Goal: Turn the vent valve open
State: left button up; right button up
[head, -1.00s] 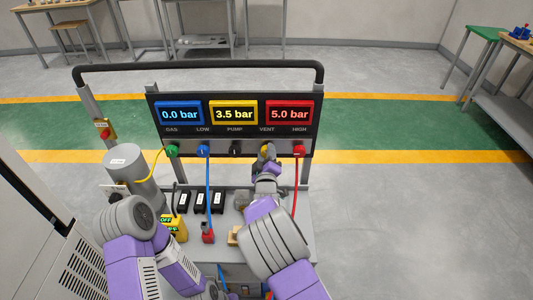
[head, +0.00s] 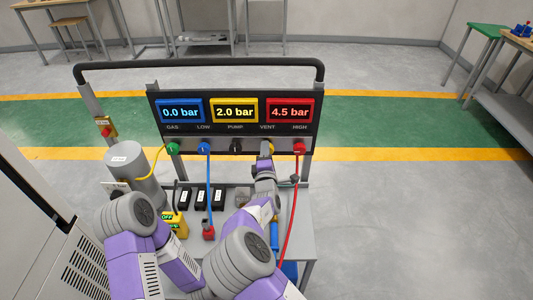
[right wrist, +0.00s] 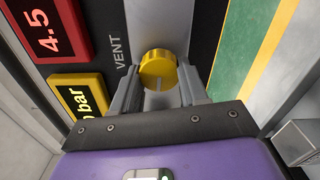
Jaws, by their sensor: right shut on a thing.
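The vent valve is a yellow round knob (head: 268,147) under the VENT label on the panel's lower strip. It also shows in the right wrist view (right wrist: 159,68), between the two fingers. My right gripper (head: 266,158) reaches the knob from the front and is shut on it. In the right wrist view my right gripper (right wrist: 158,92) has a finger on each side of the knob. A pale line runs along the strip just below the knob there. My left arm is at the lower left, and its gripper does not show.
The displays read 0.0 bar on blue (head: 181,112), 2.0 bar on yellow (head: 234,111) and 4.5 bar on red (head: 290,111). A red hose (head: 294,205) hangs right of my right gripper, a blue hose (head: 209,185) to its left. A grey cylinder (head: 132,170) stands left.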

jog(key=shift+n, duration=0.6)
jog(key=o, duration=1.1)
jog(key=shift+c, duration=0.2)
jog(key=s+p, duration=0.1)
jog(key=s, duration=0.6)
jog(key=shift+s, duration=0.3)
